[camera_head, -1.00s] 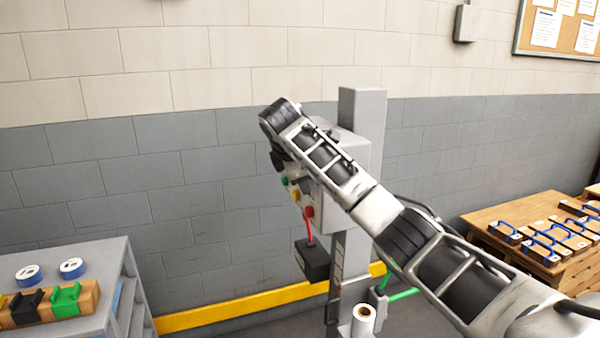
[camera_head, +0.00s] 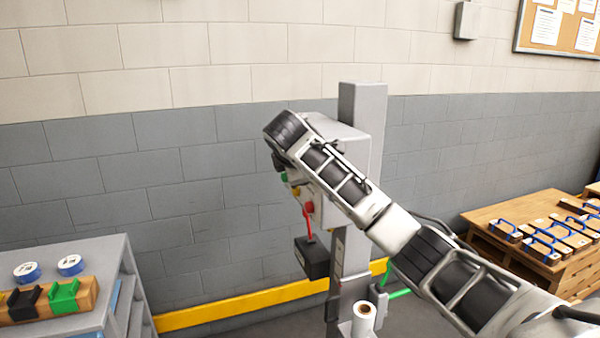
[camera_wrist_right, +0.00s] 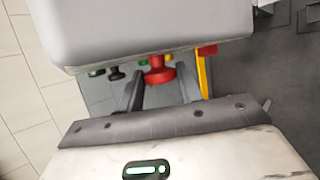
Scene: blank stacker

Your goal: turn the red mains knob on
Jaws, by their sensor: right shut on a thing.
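The red mains knob (camera_wrist_right: 158,73) shows in the right wrist view, below the edge of a grey control box (camera_wrist_right: 150,30). My right gripper (camera_wrist_right: 160,84) has a dark finger on each side of the knob and is shut on it. The knob's exact angle cannot be told. In the head view the control box (camera_head: 345,135) is mounted on a grey post, and my right arm crosses in front of it. The arm hides the knob and most of the gripper there. My left gripper is not in view.
A red button (camera_head: 310,207), with green and yellow ones nearby, is on the box. A dark block (camera_head: 312,258) hangs under a red strip. A yellow rail (camera_head: 235,306) runs along the wall.

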